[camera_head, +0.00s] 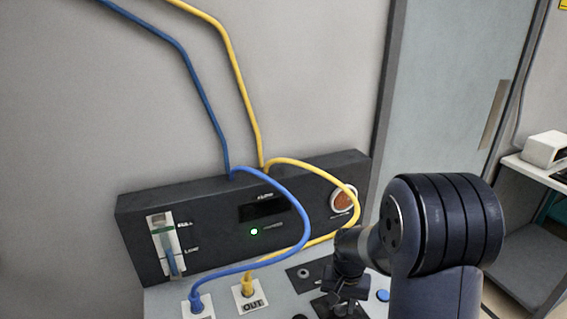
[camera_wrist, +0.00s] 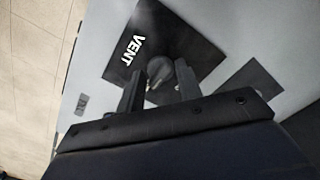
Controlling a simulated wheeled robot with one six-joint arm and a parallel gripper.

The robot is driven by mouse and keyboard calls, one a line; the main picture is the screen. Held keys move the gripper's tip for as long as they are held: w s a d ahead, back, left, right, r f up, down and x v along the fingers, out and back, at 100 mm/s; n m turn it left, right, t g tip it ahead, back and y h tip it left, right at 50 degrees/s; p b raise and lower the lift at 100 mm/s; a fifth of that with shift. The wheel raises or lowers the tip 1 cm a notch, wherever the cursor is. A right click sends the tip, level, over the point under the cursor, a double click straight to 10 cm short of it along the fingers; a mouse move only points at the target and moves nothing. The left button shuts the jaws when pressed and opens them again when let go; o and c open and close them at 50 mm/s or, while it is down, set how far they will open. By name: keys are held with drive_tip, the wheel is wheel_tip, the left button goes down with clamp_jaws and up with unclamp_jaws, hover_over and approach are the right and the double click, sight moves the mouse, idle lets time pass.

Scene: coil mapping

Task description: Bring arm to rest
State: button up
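My gripper (camera_wrist: 160,80) is over a black plate marked VENT (camera_wrist: 122,66) in the wrist view. Its two fingers stand apart, one on each side of a small dark round-topped knob or switch (camera_wrist: 159,68). Gaps seem to show beside the knob, but I cannot tell whether the fingers touch it. In the head view my arm (camera_head: 440,225) reaches in from the lower right and bends down to the panel. There my gripper (camera_head: 345,296) is small, dark and partly hidden, low over the grey panel top (camera_head: 283,305).
Blue (camera_head: 295,205) and yellow (camera_head: 345,190) cables arch close left of my arm. A blue button (camera_head: 383,295) is beside it.

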drive_tip(key=n+p, duration=0.1)
drive_tip(key=n, duration=0.2)
drive_tip(key=shift+r+n, duration=0.1)
drive_tip(key=shift+n, duration=0.3)
drive_tip(key=n+p, duration=0.1)
drive_tip(key=n, duration=0.2)
drive_tip(key=shift+d+n, duration=0.15)
drive_tip(key=shift+n, duration=0.15)
drive_tip(key=shift+r, duration=1)
